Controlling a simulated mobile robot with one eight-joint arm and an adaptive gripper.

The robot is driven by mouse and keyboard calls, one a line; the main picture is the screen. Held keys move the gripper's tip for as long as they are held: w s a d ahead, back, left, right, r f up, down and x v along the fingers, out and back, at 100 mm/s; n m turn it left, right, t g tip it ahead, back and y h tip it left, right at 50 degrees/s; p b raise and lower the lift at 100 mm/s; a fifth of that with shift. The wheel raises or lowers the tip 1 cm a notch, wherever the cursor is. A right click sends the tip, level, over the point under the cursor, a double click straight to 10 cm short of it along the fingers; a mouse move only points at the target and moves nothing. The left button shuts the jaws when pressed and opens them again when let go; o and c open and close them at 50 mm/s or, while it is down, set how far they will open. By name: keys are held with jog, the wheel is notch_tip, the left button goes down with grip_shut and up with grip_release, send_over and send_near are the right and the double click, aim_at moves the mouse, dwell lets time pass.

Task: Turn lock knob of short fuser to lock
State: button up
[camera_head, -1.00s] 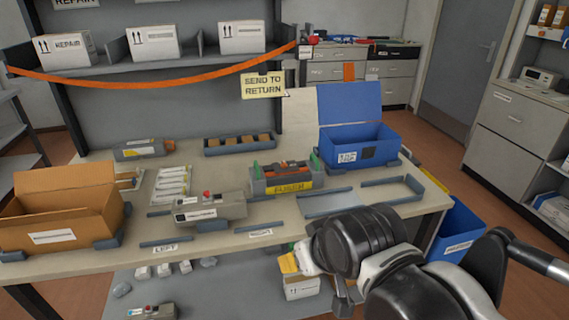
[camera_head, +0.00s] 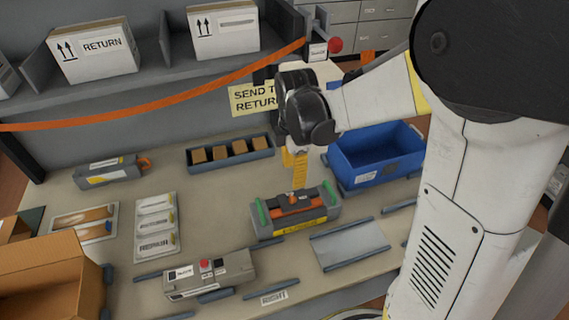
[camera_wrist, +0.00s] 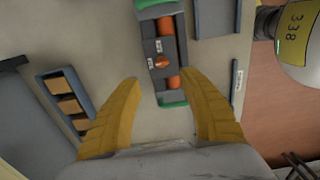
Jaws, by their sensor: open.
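The fuser unit (camera_head: 262,221) is a dark grey block with orange parts, green ends and a yellow front label. It sits on the table right of centre in the head view. The wrist view shows the unit (camera_wrist: 150,45) from above, with orange rollers, green ends and a small orange knob (camera_wrist: 161,62) between two small white labels. The knob's lock state cannot be told. My gripper (camera_head: 299,184) points down above the unit. In the wrist view my gripper (camera_wrist: 161,84) is open and empty, its yellow fingers apart on either side of the unit, not touching the knob.
A blue bin (camera_head: 366,175) stands close behind and right of the fuser. A dark tray with brown blocks (camera_head: 193,166) lies to the back left. A grey unit with a red button (camera_head: 232,278) lies at front left. A flat grey plate (camera_head: 350,245) lies at right.

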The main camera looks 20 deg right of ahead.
aim_at(292, 197)
jog(key=f+b, duration=0.3)
jog(key=f, duration=0.7)
jog(key=shift+s+f+b, duration=0.1)
jog(key=shift+s+b, duration=0.1)
jog(key=shift+b, duration=0.1)
grip_shut()
